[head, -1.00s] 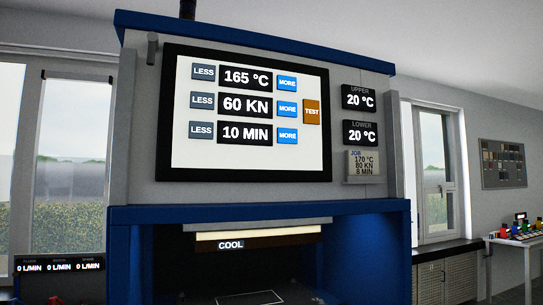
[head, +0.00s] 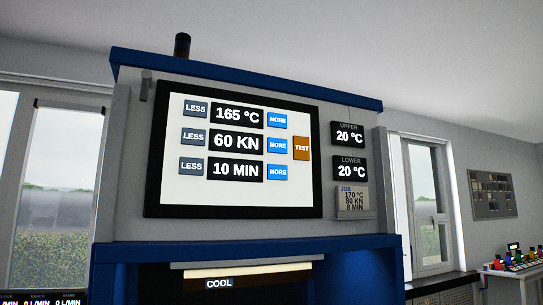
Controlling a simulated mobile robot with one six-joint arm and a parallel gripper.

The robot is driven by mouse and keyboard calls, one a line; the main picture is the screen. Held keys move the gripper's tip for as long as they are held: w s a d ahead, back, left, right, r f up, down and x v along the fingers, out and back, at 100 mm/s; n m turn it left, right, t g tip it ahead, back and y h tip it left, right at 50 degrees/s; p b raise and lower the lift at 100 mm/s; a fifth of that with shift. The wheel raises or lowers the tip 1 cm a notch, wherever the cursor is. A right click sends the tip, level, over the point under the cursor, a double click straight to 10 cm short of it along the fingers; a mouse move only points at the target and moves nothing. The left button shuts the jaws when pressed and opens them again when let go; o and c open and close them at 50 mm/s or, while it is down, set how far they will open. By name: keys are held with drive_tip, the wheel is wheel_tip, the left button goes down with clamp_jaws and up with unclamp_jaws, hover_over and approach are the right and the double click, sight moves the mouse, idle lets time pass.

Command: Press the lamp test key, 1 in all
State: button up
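The press's touch screen (head: 235,190) is in the head view, white in a black frame. The lamp test key is most likely the brown key marked TEST (head: 301,148), at the right side of the screen. The screen reads 165 °C, 60 KN and 10 MIN, with grey LESS keys (head: 194,137) to the left and blue MORE keys (head: 278,145) to the right of the values. My gripper is not in view.
To the screen's right are UPPER (head: 349,135) and LOWER (head: 350,168) displays, both 20 °C, above a JOB card (head: 352,200) reading 170 °C, 80 KN, 8 MIN. A dark cylinder (head: 182,45) stands on top. A bench (head: 507,271) with coloured items stands right.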

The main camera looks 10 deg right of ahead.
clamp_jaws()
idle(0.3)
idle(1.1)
